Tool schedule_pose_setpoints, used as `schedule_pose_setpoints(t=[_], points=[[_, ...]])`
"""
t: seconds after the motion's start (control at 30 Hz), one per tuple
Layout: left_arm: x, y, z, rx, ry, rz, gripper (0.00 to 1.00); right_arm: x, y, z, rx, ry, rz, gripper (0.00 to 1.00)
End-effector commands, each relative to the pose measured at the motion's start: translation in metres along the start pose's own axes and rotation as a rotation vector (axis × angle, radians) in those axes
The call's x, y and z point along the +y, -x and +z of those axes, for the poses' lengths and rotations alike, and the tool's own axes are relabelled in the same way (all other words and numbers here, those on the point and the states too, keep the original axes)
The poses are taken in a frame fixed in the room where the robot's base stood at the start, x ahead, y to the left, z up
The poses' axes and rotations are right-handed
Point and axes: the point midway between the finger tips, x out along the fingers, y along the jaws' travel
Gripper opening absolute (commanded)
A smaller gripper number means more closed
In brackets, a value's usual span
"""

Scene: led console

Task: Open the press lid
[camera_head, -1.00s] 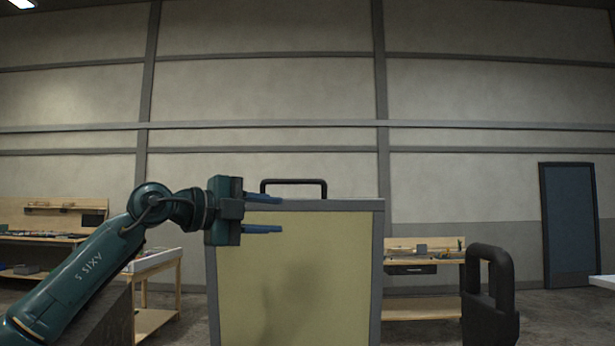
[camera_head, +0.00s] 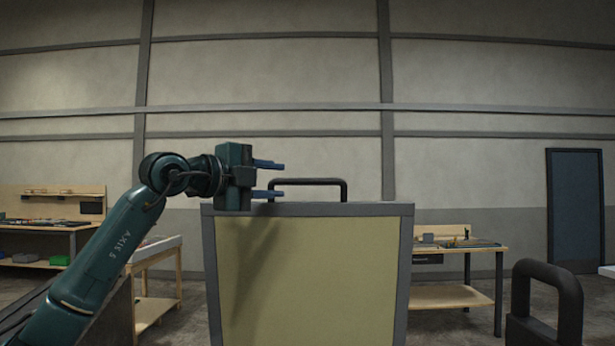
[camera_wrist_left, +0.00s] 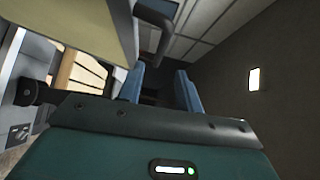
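The press lid (camera_head: 310,265) is a yellowish panel with a grey frame, standing upright in the head view. A black bar handle (camera_head: 325,181) stands on its top edge. In the left wrist view the panel (camera_wrist_left: 75,20) is at upper left and the dark handle (camera_wrist_left: 155,28) juts out just beyond the fingers. My left gripper (camera_head: 283,180) is open, with two blue fingers apart, at the left end of the handle. The fingers (camera_wrist_left: 161,82) show nothing between them in the wrist view; whether they touch the handle I cannot tell. My right gripper is not in view.
Another black handle (camera_head: 548,300) rises at the lower right. Wooden workbenches stand behind, at left (camera_head: 60,228) and right (camera_head: 455,297) of the lid. A blue door (camera_head: 576,205) is in the far wall.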

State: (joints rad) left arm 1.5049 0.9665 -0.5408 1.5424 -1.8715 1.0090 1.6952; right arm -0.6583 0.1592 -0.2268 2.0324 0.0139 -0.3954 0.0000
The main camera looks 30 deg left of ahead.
Motion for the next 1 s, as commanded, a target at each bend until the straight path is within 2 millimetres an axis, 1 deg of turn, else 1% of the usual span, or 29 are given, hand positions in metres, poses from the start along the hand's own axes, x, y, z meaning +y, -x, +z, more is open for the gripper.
schedule_pose_setpoints(t=[0.03,0.2,0.3,0.4,0.5,0.6,0.87,1.0], points=[[-0.004,-0.013,-0.001,0.002,0.001,0.003,0.35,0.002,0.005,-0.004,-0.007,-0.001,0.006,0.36],[-0.004,-0.048,-0.001,0.002,0.002,0.003,0.35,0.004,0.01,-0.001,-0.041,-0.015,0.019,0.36],[-0.003,-0.065,-0.001,0.002,0.001,0.002,0.35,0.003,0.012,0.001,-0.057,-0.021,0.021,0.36],[-0.003,-0.078,-0.001,0.001,0.001,0.002,0.35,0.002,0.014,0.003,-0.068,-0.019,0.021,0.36],[-0.002,-0.086,0.0,0.0,0.0,0.0,0.35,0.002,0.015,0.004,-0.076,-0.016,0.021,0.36],[-0.001,-0.089,-0.001,0.0,-0.001,0.0,0.35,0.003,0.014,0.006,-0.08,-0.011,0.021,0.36],[0.0,-0.09,0.0,0.0,-0.001,0.0,0.35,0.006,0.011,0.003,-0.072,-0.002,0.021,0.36],[0.0,-0.09,0.0,0.0,-0.001,0.0,0.24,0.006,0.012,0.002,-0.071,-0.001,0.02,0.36]])
